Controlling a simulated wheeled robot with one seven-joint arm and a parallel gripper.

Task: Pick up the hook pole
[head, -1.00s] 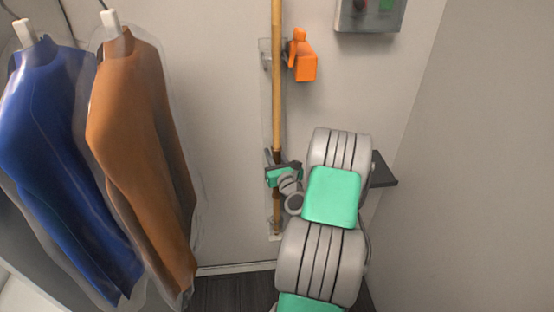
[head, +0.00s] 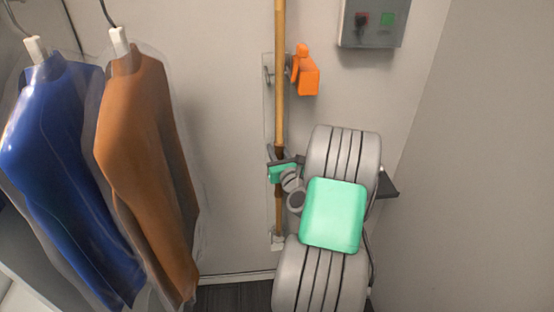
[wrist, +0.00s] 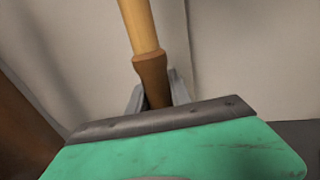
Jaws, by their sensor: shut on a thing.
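The hook pole (head: 280,80) is a long wooden rod standing upright against the back wall, with a dark brown grip section low on it. Its top runs out of the head view. In the wrist view the pole (wrist: 139,25) rises from the brown grip between the fingers. My gripper (head: 279,160) is shut on the pole at the brown grip; the fingers also show in the wrist view (wrist: 156,92). The lower end of the pole is near a small holder (head: 277,240) at the bottom of a clear wall panel.
An orange spray bottle-like object (head: 306,75) is on the wall just right of the pole. Blue (head: 65,170) and brown (head: 145,170) garments in clear covers hang at left. A dark shelf (head: 388,186) is behind my arm.

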